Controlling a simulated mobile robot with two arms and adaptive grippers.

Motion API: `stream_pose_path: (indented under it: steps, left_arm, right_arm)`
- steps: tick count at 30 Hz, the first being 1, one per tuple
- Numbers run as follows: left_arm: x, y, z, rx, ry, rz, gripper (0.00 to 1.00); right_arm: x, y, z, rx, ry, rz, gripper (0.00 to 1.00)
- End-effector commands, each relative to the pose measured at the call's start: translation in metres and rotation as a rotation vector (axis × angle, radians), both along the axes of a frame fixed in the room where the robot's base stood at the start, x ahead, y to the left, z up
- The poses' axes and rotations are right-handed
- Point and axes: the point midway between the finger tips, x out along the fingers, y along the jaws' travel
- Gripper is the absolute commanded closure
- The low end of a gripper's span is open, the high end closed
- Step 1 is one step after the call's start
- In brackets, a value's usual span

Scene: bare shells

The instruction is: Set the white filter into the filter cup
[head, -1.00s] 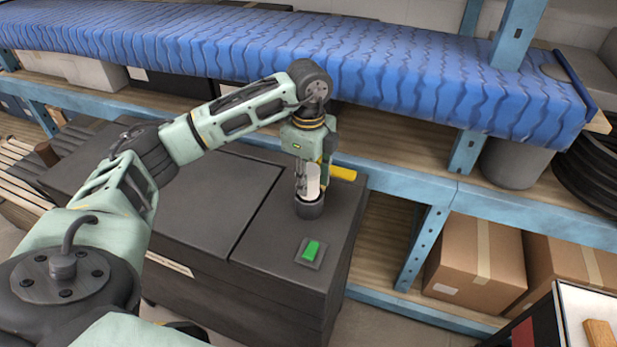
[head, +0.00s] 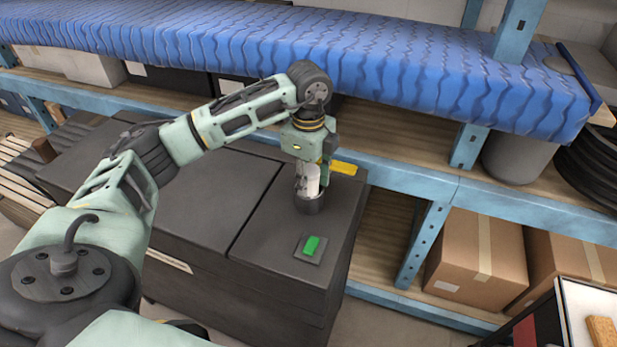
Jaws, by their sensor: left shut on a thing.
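The white filter (head: 312,182) is an upright pale cylinder in the head view. My left gripper (head: 311,184) points down and is shut on it. The filter cup (head: 309,204) is a dark round cup on top of the dark cabinet, directly below the gripper. The filter's lower end is at the cup's mouth and seems to be partly inside it; the cup's near wall hides how deep. My right gripper is not in view.
The dark cabinet (head: 215,205) has a green button (head: 311,245) in front of the cup. A yellow piece (head: 344,168) shows just behind the gripper. Blue shelving (head: 430,180) with cardboard boxes (head: 479,254) stands behind and to the right.

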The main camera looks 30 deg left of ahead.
Motion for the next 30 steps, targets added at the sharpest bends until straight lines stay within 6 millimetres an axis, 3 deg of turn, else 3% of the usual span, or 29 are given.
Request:
stream_pose_path:
  steps: [7,8,9,15,21,27,30]
  left_arm:
    - [0.0001,-0.0001,0.0004,0.0,0.0,0.0,0.94]
    - [0.0001,-0.0001,0.0004,0.0,0.0,0.0,0.66]
    - [0.0001,-0.0001,0.0004,0.0,0.0,0.0,0.62]
    - [0.0001,-0.0001,0.0005,0.0,0.0,0.0,0.46]
    - [0.0001,-0.0002,0.0004,0.0,0.0,0.0,0.46]
    - [0.0005,-0.0005,0.0007,-0.001,-0.002,-0.001,0.29]
    - [0.0013,-0.0007,0.0013,-0.002,-0.005,-0.001,0.25]
  right_arm:
    - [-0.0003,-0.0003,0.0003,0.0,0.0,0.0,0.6]
    - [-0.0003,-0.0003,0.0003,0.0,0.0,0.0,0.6]
    - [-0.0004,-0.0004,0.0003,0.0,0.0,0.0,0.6]
    - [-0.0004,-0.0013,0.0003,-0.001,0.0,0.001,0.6]
    - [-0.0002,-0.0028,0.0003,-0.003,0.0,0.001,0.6]
    - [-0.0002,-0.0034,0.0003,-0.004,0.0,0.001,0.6]
    - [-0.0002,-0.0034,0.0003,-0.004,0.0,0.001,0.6]
